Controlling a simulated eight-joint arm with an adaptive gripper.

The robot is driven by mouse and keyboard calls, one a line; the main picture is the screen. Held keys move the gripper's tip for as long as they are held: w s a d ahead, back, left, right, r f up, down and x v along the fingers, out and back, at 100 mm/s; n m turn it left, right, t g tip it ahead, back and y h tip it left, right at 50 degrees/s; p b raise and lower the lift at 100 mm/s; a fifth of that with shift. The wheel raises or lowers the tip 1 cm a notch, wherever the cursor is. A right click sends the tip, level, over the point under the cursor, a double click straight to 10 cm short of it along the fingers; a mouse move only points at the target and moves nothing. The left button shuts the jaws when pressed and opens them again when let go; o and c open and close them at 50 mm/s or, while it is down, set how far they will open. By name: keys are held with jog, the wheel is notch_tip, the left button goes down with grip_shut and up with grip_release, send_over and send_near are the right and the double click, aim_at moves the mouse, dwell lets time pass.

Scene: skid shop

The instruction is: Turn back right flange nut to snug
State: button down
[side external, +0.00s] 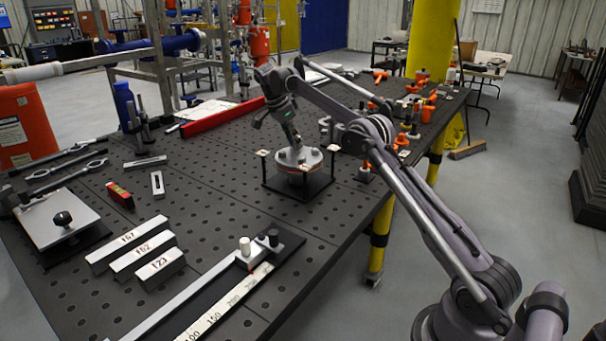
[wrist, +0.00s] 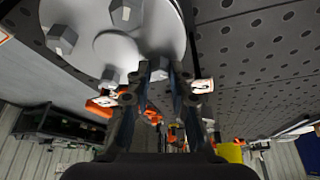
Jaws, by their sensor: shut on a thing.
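The round grey flange (side external: 312,158) sits on a black stand (side external: 290,189) with small pale corner pads, on the perforated table. My gripper (side external: 295,147) reaches down onto the flange from above, and its fingers are small in the side view. In the wrist view the flange (wrist: 98,50) fills the upper left and carries several hex nuts. My gripper's two dark fingers (wrist: 160,76) are shut on a nut (wrist: 159,73) at the flange's edge, which is partly hidden between the tips. A neighbouring nut (wrist: 109,77) stands just left of the fingers.
The perforated table (side external: 215,215) has clear room left of the stand. Labelled blocks (side external: 130,247), a long ruler (side external: 228,303) and a red bar (side external: 222,117) lie on it. Orange clamps (side external: 418,88) crowd the back right.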

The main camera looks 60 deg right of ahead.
jog(key=shift+r+m, duration=0.15)
jog(key=shift+m, duration=0.15)
dwell(0.4)
jog(key=c, duration=1.2)
grip_release()
